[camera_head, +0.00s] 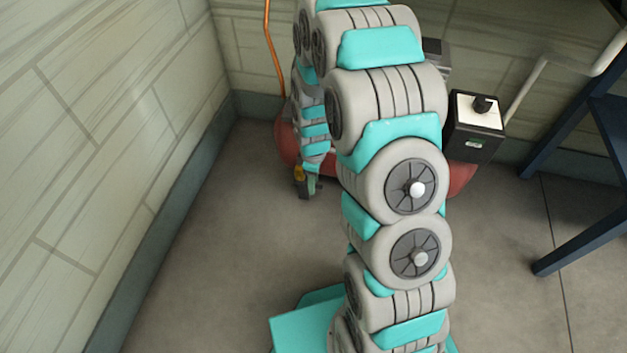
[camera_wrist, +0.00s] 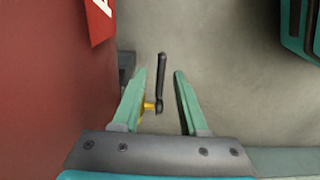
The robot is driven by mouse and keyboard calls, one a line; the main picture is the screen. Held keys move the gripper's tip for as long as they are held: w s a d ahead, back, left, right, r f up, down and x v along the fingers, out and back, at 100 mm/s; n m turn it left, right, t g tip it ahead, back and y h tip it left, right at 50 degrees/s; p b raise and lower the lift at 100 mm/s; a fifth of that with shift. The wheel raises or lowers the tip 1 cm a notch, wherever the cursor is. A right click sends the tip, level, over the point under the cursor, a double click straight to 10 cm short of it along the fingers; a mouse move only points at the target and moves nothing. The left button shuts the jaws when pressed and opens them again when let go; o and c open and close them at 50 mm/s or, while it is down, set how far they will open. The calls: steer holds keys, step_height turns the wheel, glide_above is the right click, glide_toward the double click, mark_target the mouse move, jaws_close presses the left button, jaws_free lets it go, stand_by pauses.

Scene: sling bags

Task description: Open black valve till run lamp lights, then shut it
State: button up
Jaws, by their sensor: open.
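The black valve handle (camera_wrist: 161,72) shows in the wrist view as a thin dark lever between my fingers, with a small yellow part (camera_wrist: 149,106) beside its lower end. My gripper (camera_wrist: 160,80) is open, one teal finger on each side of the lever, with gaps visible on both sides. In the head view my gripper (camera_head: 312,184) is low at the front of the red tank (camera_head: 287,143), beside a small yellow part (camera_head: 299,173). I cannot make out a run lamp for certain; a dark box (camera_head: 459,143) has a small green patch (camera_head: 473,143) on its front.
The dark box has a white top with a black knob (camera_head: 483,104). The red tank wall (camera_wrist: 55,90) fills the left of the wrist view. An orange hose (camera_head: 270,45) rises by the wall. A dark blue stand (camera_head: 590,130) is at right. My arm hides much of the tank.

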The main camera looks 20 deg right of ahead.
steer(key=shift+c, duration=0.4)
jaws_close()
stand_by(0.9)
